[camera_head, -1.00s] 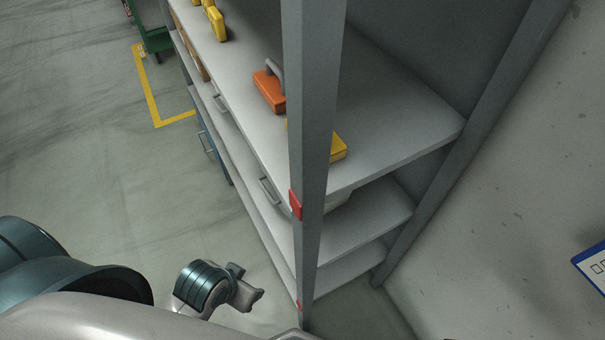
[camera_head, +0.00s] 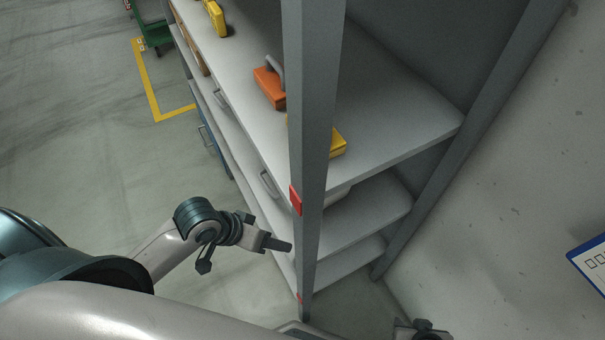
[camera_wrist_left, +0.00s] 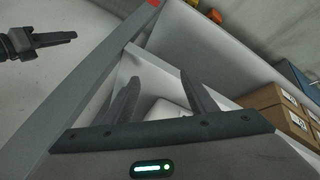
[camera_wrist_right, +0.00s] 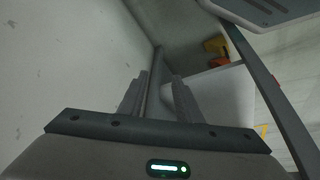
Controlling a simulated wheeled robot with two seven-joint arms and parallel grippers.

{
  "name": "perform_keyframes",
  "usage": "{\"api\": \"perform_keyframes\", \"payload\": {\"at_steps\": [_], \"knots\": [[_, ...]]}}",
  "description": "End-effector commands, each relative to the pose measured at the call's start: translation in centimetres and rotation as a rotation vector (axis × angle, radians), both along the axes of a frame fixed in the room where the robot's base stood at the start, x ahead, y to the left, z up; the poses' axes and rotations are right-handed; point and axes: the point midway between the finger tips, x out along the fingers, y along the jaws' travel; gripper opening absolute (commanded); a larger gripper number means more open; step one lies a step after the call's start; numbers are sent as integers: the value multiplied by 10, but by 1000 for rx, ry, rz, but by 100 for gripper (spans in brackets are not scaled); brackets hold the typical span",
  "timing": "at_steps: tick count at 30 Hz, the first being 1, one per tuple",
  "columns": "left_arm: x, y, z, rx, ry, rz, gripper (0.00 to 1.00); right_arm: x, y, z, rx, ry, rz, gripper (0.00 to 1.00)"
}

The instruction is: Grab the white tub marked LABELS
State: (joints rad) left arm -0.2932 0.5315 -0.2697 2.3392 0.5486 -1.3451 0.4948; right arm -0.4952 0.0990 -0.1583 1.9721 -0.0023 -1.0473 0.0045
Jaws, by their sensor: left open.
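In the left wrist view a white shape (camera_wrist_left: 168,109), probably this tub, lies beyond and between the fingers of my left gripper (camera_wrist_left: 161,80), which is open and empty.
The top shelf (camera_head: 385,125) bears an orange item (camera_head: 269,88) and a yellow box (camera_head: 337,147). Cardboard boxes (camera_wrist_left: 278,110) show in the left wrist view. A wall (camera_head: 500,210) closes the right; floor is free at left.

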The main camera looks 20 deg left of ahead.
Motion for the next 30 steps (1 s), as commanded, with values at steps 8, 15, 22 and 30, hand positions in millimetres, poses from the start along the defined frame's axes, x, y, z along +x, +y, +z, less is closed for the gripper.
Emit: {"api": "perform_keyframes", "payload": {"at_steps": [8, 15, 22, 30], "knots": [[37, 27, 24, -157, 146, 120, 52, 3, 13, -84, 24, -55, 14, 31], [66, 68, 59, -274, 315, 328, 52, -7, 22, -145, 45, -111, 26, 31], [94, 117, 104, -382, 457, 595, 52, -27, 27, -190, 64, -160, 39, 31], [111, 147, 137, -465, 535, 783, 52, -41, 29, -211, 77, -193, 47, 31]]}}
